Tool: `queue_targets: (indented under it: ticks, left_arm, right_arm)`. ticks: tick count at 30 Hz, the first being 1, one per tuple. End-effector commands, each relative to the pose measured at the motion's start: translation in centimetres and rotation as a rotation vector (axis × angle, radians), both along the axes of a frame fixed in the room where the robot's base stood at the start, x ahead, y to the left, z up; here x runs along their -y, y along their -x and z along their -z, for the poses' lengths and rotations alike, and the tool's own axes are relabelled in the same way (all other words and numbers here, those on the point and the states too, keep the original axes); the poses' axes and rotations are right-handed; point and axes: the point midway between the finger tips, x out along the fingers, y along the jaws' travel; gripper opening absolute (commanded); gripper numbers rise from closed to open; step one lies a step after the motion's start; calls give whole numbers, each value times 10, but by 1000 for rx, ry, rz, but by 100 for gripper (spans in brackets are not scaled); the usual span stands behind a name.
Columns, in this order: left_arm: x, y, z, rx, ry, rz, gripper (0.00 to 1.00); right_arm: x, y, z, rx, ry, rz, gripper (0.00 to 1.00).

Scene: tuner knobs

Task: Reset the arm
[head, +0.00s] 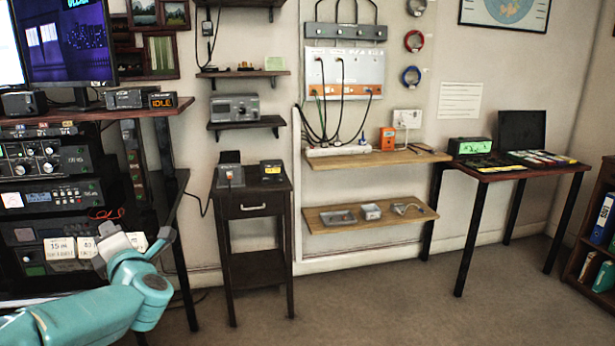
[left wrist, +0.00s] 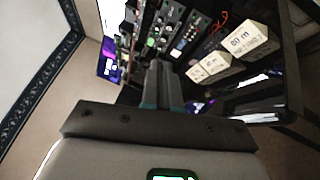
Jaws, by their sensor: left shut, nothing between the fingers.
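My left arm (head: 150,285) is teal and reaches in from the lower left of the head view, bent at the wrist in front of the equipment rack. My left gripper (left wrist: 160,70) shows in the left wrist view with its dark fingers together and nothing between them. It points toward the rack, apart from its units as far as I can tell. A black unit with round knobs (head: 40,160) sits in the rack and is unobstructed in the head view. My right gripper is not in view.
A small dark side table (head: 254,206) stands right of the rack. Wooden wall shelves (head: 375,160) and a desk (head: 520,172) lie further right. The carpet (head: 400,290) in front is clear.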

Motion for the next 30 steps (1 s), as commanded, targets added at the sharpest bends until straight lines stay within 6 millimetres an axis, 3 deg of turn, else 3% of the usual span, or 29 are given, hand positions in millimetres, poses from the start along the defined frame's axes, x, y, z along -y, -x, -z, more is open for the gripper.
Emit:
queue_targets:
  ticks: [4, 9, 16, 23, 30]
  left_arm:
    - [21, -15, 43, -148, -50, 81, 0]
    - [57, -28, 114, -382, -134, 223, 0]
    - [109, -24, 212, -679, -245, 438, 0]
    - [160, 5, 305, -948, -351, 679, 0]
    - [212, 62, 390, -1194, -453, 961, 0]
  right_arm:
    - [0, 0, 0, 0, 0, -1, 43]
    - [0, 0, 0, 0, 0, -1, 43]
    - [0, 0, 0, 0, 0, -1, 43]
    - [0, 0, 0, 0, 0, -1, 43]
    - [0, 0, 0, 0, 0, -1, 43]
